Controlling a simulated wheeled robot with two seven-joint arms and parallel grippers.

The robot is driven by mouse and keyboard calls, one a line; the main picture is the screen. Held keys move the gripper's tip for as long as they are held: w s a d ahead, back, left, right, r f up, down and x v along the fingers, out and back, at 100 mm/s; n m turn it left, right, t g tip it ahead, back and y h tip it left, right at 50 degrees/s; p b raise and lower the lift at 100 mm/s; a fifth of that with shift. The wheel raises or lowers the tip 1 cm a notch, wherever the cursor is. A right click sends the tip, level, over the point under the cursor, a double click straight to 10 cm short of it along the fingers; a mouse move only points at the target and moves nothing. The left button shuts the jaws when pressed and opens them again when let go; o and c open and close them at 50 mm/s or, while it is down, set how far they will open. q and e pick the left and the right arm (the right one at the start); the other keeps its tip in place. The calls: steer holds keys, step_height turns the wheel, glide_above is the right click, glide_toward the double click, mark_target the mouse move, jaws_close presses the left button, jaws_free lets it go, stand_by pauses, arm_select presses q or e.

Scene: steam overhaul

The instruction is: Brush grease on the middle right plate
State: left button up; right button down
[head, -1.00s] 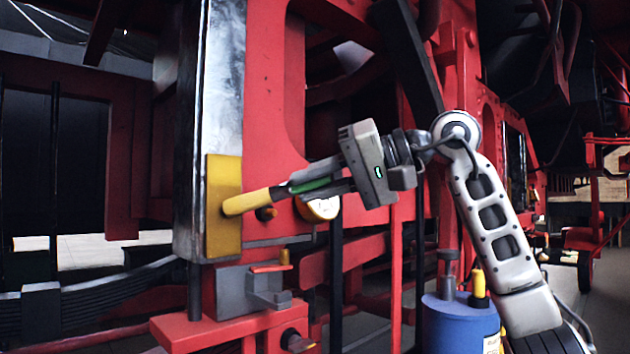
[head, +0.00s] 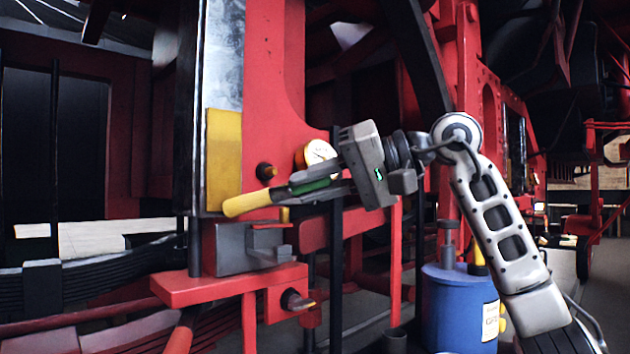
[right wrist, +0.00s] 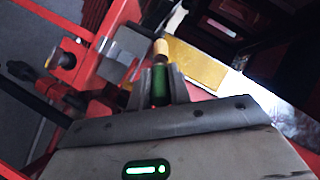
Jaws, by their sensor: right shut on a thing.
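The tall upright plate (head: 222,55) has a bright metal face, with a yellow grease-coloured patch (head: 223,150) over its lower end. My right gripper (head: 303,190) is shut on a brush with a green handle (head: 312,187) and a yellow tip (head: 248,204). The tip points left and lies at the patch's lower edge; I cannot tell whether it touches. In the right wrist view the green handle (right wrist: 160,86) sits between my fingers, with the patch (right wrist: 195,62) just beyond the brush end. My left gripper is not in view.
A grey block (head: 235,246) on a red ledge (head: 225,284) lies just below the brush tip. A round gauge (head: 318,152) is behind my gripper. A blue can (head: 455,300) stands below my right arm. Red frame bars surround the space.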

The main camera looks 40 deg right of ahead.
steer(key=shift+s+d, duration=0.1)
steer(key=shift+s, duration=0.35)
steer(key=s+b, duration=0.1)
steer(key=s, duration=0.4)
steer(key=shift+d, duration=0.15)
steer(key=s+b, duration=0.1)
steer(key=s, duration=0.2)
steer(key=shift+d, duration=0.15)
stand_by(0.4)
stand_by(1.1)
